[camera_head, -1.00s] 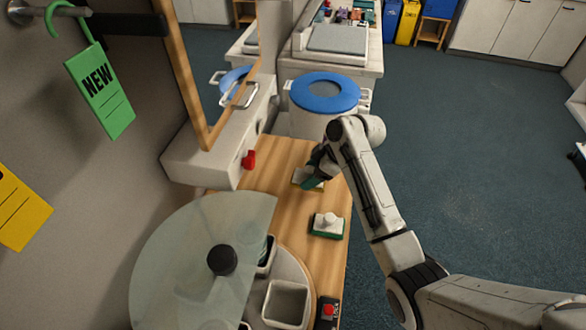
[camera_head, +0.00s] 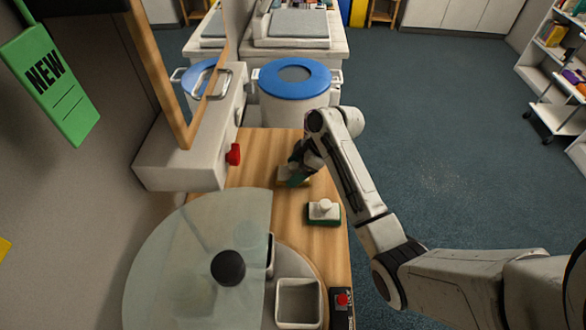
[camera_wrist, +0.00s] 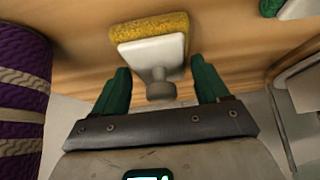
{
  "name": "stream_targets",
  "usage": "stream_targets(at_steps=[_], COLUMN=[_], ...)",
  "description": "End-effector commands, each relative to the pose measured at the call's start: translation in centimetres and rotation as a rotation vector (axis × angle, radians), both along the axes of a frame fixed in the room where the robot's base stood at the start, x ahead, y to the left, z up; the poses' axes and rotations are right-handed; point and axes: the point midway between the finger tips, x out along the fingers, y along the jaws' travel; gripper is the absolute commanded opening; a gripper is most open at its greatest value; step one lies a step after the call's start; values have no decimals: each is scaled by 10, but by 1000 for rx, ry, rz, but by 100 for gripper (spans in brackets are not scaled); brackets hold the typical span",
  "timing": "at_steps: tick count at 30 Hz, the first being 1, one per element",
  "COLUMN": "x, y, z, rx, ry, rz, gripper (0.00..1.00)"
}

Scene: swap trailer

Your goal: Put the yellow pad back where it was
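The yellow pad (camera_wrist: 150,25) lies on the wooden counter (camera_head: 262,150), fixed to a white holder with a round grey knob (camera_wrist: 160,90) that faces my gripper. In the head view the pad (camera_head: 285,184) is mostly hidden under my gripper (camera_head: 297,175). In the wrist view, the dark green fingers of my gripper (camera_wrist: 163,88) stand apart on either side of the knob, with a visible gap to each. A second pad, green with a white holder and knob (camera_head: 324,210), sits nearer on the counter; its corner shows at the wrist view's top right (camera_wrist: 270,8).
A round turntable with a translucent cover (camera_head: 180,250) and an open square cup (camera_head: 298,300) fills the near counter. A red knob (camera_head: 233,154) is on the left housing. A blue-lidded bin (camera_head: 294,80) stands beyond. A purple-and-beige striped thing (camera_wrist: 22,90) is at the wrist view's left.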

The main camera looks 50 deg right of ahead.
Motion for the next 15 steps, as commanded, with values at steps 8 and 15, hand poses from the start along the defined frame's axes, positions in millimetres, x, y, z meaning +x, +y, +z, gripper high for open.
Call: stream_targets(at_steps=[8, 15], x=[0, -1], y=[0, -1], z=[0, 4], rx=[0, 0], ry=[0, -1], rz=[0, -1], gripper=[95, 95])
